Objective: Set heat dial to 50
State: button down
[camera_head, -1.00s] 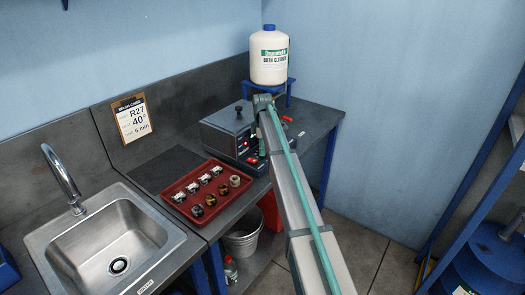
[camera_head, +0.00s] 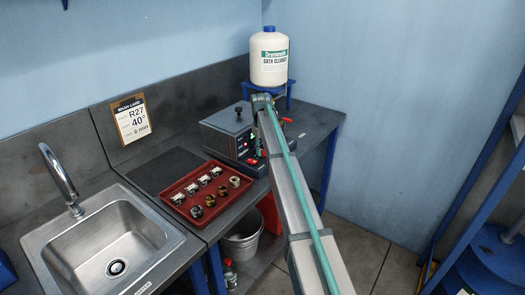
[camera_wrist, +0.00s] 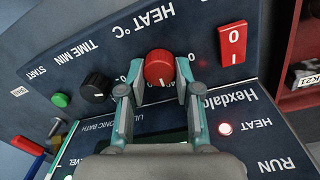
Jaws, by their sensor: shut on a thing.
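The red heat dial (camera_wrist: 159,66) sits under the "HEAT °C" label on the dark front panel of the ultrasonic bath (camera_wrist: 60,75). A small pale mark shows on the dial's lower edge. My gripper (camera_wrist: 160,74) has one finger on each side of the dial and is shut on it. Most scale numbers around the dial are hidden or too small to read. In the head view the bath (camera_head: 224,139) stands on the bench, and my arm hides the dial there.
In the wrist view, a black time dial (camera_wrist: 97,87), a green start button (camera_wrist: 61,99) and a red rocker switch (camera_wrist: 232,44) are near. A red tray (camera_head: 180,208) of small parts, a wash card (camera_head: 131,118) and a white jug (camera_head: 269,60) surround the bath.

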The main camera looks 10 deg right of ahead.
aim_at(262, 150)
jog(key=m, duration=0.3)
jog(key=shift+m, duration=0.3)
jog(key=shift+d+m, duration=0.1)
jog(key=shift+m, duration=1.8)
jog(key=shift+b, duration=0.3)
jog(key=c, duration=0.8)
grip_release()
notch_tip(262, 150, up, 12)
jog(key=shift+a, duration=0.3)
jog(key=shift+w, duration=0.1)
